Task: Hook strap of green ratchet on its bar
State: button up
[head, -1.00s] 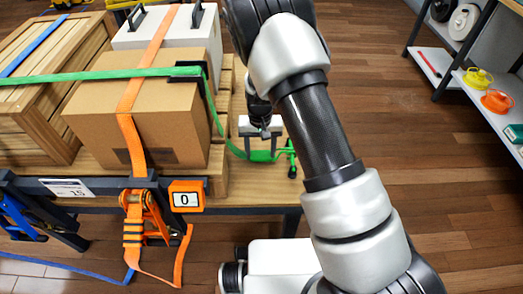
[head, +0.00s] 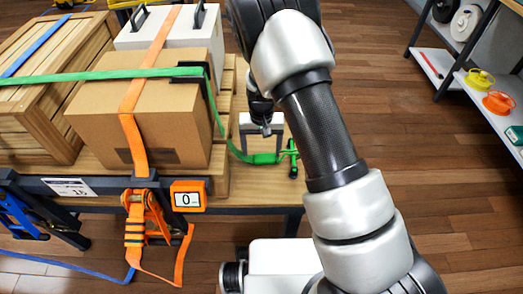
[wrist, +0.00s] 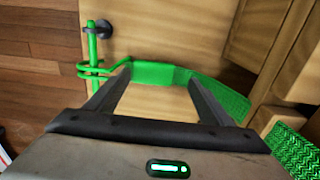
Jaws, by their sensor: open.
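The green strap (head: 95,76) runs over the cardboard box, down its right side and to a green end fitting (head: 263,159) low at the right. In the wrist view this fitting (wrist: 155,73) has a wire hook (wrist: 95,69) lying across the green bar (wrist: 92,45) and apparently around it. The bar also shows in the head view (head: 293,160). My gripper (head: 264,131) is just above the fitting. In the wrist view, my open gripper (wrist: 160,80) has its fingertips either side of the fitting, apparently above it. The green ratchet is not seen.
The cardboard box (head: 145,115), wooden crate (head: 35,125) and white case (head: 175,30) stand left of my gripper. An orange strap ends at an orange ratchet (head: 145,220) on the front rail. A shelf (head: 490,85) is at right; the floor between is clear.

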jog(key=s+d+r+t+p, duration=0.1)
jog(key=s+d+r+p, duration=0.1)
jog(key=r, duration=1.1)
jog(key=s+d+r+p, duration=0.1)
jog(key=r+p, duration=0.1)
jog(key=r, duration=1.2)
jog(key=s+d+r+t, duration=0.2)
jog(key=s+d+r, duration=0.4)
jog(key=s, duration=0.4)
jog(key=s+d+r+t, duration=0.35)
jog(key=s+r, duration=0.45)
jog(key=s, duration=0.3)
notch_tip(320, 180, up, 23)
jog(key=d+p, duration=0.1)
jog(key=p, duration=2.2)
jog(key=shift+g, duration=0.45)
jog(key=shift+c, duration=0.3)
